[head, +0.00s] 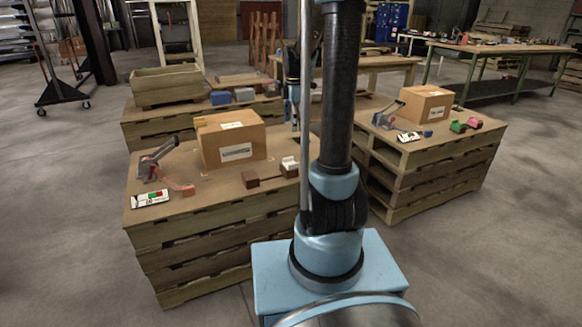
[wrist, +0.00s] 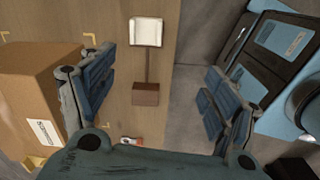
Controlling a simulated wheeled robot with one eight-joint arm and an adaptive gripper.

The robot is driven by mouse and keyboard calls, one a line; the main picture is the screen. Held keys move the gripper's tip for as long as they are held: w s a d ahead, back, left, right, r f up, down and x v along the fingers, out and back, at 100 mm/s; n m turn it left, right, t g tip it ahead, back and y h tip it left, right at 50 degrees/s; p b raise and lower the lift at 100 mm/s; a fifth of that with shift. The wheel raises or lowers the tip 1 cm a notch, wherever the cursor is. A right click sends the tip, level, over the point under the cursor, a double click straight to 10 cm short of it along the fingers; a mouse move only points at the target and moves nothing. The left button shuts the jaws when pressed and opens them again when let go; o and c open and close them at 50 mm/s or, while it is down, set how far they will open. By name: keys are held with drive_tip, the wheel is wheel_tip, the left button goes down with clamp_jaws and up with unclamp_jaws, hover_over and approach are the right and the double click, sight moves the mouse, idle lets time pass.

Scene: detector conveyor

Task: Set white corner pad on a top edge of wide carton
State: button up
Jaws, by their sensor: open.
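The white corner pad (wrist: 146,31) lies on the wooden top of the left pallet stack, at the end of a dark strip leading to a brown block (wrist: 145,94). In the head view the pad (head: 289,162) is at the right side of that top, beside my arm. The wide carton (head: 231,142) stands upright and closed, left of the pad; its side (wrist: 42,110) fills the left of the wrist view. My gripper (wrist: 155,90) is open and empty above the top, its fingers apart on either side of the block and strip. In the head view my arm partly hides it.
A tape dispenser (head: 158,160) and a label card (head: 150,199) lie left of the carton. A second pallet stack at right holds another carton (head: 427,104) and small coloured items.

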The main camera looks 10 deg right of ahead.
drive_tip(key=w+f+n, duration=0.1)
drive_tip(key=w, duration=0.2)
hover_over(291, 159)
drive_tip(key=s, duration=0.3)
drive_tip(key=shift+n, duration=0.4)
drive_tip(key=f, duration=1.2)
drive_tip(key=shift+w+f, duration=0.25)
drive_tip(key=shift+f, duration=0.15)
drive_tip(key=shift+a+f, duration=0.1)
drive_tip(key=shift+f, duration=2.55)
drive_tip(key=shift+c, duration=0.6)
drive_tip(key=c, duration=1.1)
